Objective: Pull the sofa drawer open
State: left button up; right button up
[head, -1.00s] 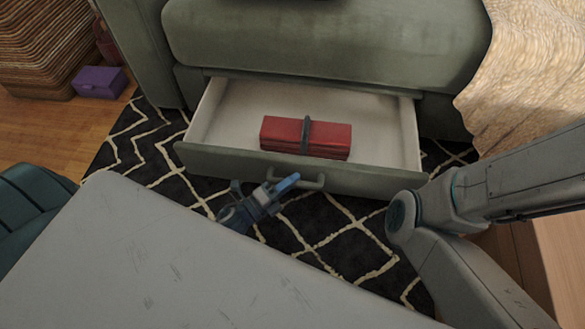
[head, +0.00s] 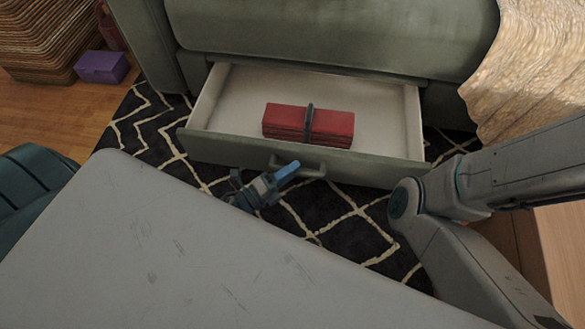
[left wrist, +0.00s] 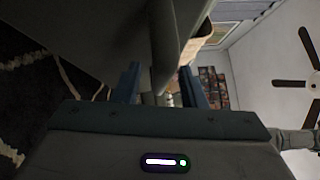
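The sofa drawer (head: 230,149) is pulled out below the green seat, its pale inside showing. A red case (head: 335,124) with a dark band lies in it. The drawer handle (head: 312,172) is a grey bar on the front. My left gripper (head: 284,176) is at the handle's left part, a blue finger overlapping it in the head view. In the left wrist view, the two fingers (left wrist: 160,86) stand apart, with a grey bar (left wrist: 161,45), seemingly the handle, between them and a gap beside it. Contact is unclear. My right gripper is out of view.
A scratched grey slab (head: 150,240) fills the front left, hiding much of my left arm. A patterned rug (head: 340,215) lies below the drawer. A purple box (head: 102,67) and woven basket (head: 45,35) stand back left. A beige throw (head: 530,80) hangs at right.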

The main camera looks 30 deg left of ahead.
pick_arm(q)
jog(key=p+v, duration=0.2)
jog(key=v, duration=0.8)
jog(key=shift+r, duration=0.1)
jog(key=shift+a, duration=0.1)
